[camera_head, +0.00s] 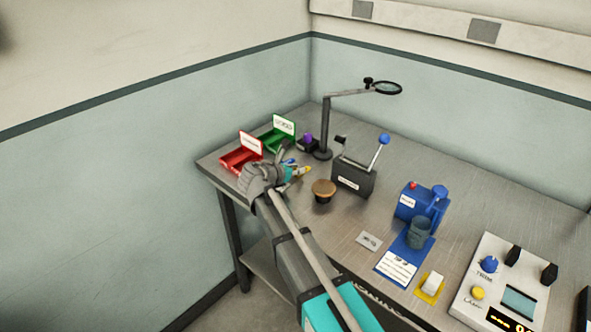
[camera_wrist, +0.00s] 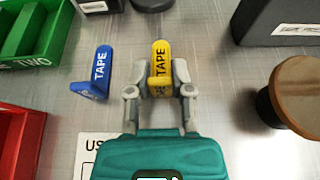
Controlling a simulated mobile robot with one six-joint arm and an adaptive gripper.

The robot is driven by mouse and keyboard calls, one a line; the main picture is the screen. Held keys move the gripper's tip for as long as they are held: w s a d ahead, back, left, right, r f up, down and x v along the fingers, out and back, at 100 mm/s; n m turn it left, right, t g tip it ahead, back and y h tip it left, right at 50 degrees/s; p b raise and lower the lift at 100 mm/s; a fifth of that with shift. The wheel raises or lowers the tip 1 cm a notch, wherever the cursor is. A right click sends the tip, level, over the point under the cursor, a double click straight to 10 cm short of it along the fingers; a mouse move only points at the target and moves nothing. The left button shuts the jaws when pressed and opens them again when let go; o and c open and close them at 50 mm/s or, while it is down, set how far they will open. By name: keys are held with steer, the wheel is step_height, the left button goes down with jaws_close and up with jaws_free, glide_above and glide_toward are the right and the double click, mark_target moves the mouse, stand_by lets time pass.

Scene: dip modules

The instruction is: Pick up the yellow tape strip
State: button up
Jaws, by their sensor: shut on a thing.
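The yellow tape strip (camera_wrist: 160,62) is a small L-shaped piece marked "TAPE" in dark letters. In the wrist view it stands between the two grey fingers of my gripper (camera_wrist: 160,88), which are shut on its near end. In the head view the yellow strip (camera_head: 303,170) shows just right of my gripper (camera_head: 286,172), low over the table's left part. I cannot tell whether it touches the table. A blue tape strip (camera_wrist: 97,72), also marked "TAPE", is to the left, apart from my gripper.
A red bin (camera_head: 238,160) and a green bin (camera_head: 276,142) stand to the left and behind. A round brown-topped pot (camera_wrist: 303,95) stands right of my gripper. A dark box with a blue-knobbed lever (camera_head: 353,178) and a magnifier stand (camera_head: 324,130) are nearby.

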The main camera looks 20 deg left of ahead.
steer(key=shift+r+p, duration=1.35)
steer(key=shift+r, duration=0.05)
steer(key=s+d+r+p, duration=0.6)
steer(key=s+r+p, duration=0.4)
steer(key=s, duration=0.2)
steer(key=shift+s+d, duration=0.15)
steer(key=shift+s, duration=0.15)
